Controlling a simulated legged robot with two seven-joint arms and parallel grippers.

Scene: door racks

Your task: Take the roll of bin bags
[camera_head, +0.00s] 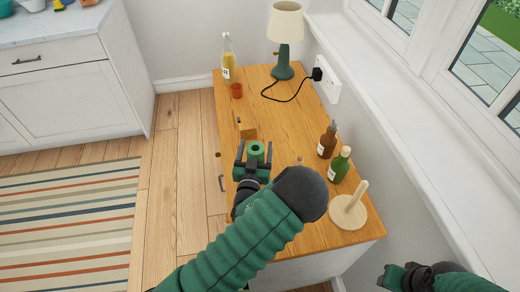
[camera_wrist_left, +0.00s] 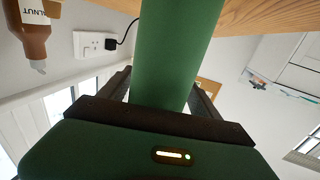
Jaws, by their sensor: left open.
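The roll of bin bags (camera_head: 257,150) is a green cylinder standing upright on the wooden cabinet top, near its left edge. My left gripper (camera_head: 253,163) is open, with its fingers on either side of the roll. In the left wrist view the green roll (camera_wrist_left: 172,55) stands between the two dark fingers (camera_wrist_left: 160,95). I cannot tell whether the fingers touch it. The roll's lower part is hidden by the gripper in the head view. My right gripper (camera_head: 393,277) is at the lower right, away from the cabinet top, and its jaws are unclear.
The wooden top (camera_head: 285,122) also holds a brown bottle (camera_head: 327,141), a green bottle (camera_head: 340,165), a wooden peg stand (camera_head: 348,211), a small wooden block (camera_head: 247,130), an orange cup (camera_head: 237,90), a yellow bottle (camera_head: 228,62) and a lamp (camera_head: 284,35) with a black cord.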

